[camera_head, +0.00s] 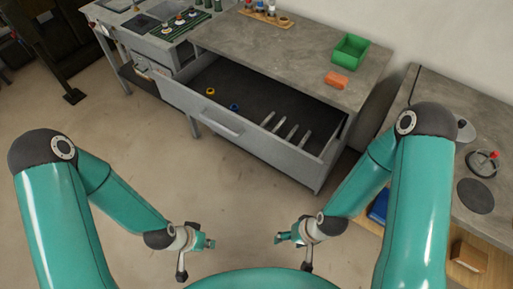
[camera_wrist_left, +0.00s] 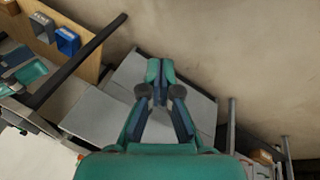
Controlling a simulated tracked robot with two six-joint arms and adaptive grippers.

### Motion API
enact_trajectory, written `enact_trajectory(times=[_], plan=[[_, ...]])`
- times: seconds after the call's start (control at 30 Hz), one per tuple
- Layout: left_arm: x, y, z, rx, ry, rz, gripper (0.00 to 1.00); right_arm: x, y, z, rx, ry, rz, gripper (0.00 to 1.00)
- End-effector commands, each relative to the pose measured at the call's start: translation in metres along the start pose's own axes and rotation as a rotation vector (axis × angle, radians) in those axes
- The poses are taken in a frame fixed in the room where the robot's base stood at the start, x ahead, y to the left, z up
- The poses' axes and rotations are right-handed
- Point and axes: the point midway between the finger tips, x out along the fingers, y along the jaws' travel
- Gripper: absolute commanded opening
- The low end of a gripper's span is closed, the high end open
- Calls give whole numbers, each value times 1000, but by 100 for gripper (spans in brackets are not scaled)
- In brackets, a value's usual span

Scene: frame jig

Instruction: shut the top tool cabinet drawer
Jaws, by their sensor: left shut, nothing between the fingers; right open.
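The top drawer (camera_head: 238,133) of the grey tool cabinet is pulled out in the head view. Its dark inside holds a yellow ring, a blue ring and several silver tools. A light handle (camera_head: 216,123) runs along its front. My left gripper (camera_head: 208,243) is shut and empty, well in front of and below the drawer front, touching nothing. It also shows from behind in the left wrist view (camera_wrist_left: 158,75), with its fingertips together. My right gripper (camera_head: 280,238) is open and empty to the right of it, also apart from the drawer.
The cabinet top (camera_head: 290,50) carries a green bin (camera_head: 350,51), an orange block (camera_head: 336,80) and a wooden rack (camera_head: 266,17) of small bottles. A side bench (camera_head: 480,130) stands at the right. The floor (camera_head: 110,120) before the drawer is clear.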

Motion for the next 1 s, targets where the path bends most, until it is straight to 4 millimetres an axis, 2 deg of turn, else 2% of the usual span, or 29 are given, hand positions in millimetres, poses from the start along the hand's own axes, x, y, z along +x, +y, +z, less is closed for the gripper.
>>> enact_trajectory(times=[0.1, 0.17, 0.37, 0.47, 0.7, 0.9, 1.0], plan=[[-1, -4, -23, 254, 62, -9, 0, 1, 0, 0, 0, 0, 0, 65], [3, -9, -37, 390, 103, -24, 0, 8, 3, 0, 0, 0, 0, 65], [23, -23, -96, 863, 257, -122, 0, 54, 20, 0, 0, -1, 0, 65], [31, -27, -124, 1069, 327, -188, 0, 81, 29, 0, 0, 0, 0, 65], [49, -24, -189, 1529, 497, -399, 0, 161, 58, -1, 0, 0, 0, 65], [56, -10, -226, 1780, 621, -573, 0, 228, 82, -1, 0, 0, 0, 65], [60, -2, -238, 1852, 681, -643, 0, 262, 94, -2, 0, 0, 0, 65]])
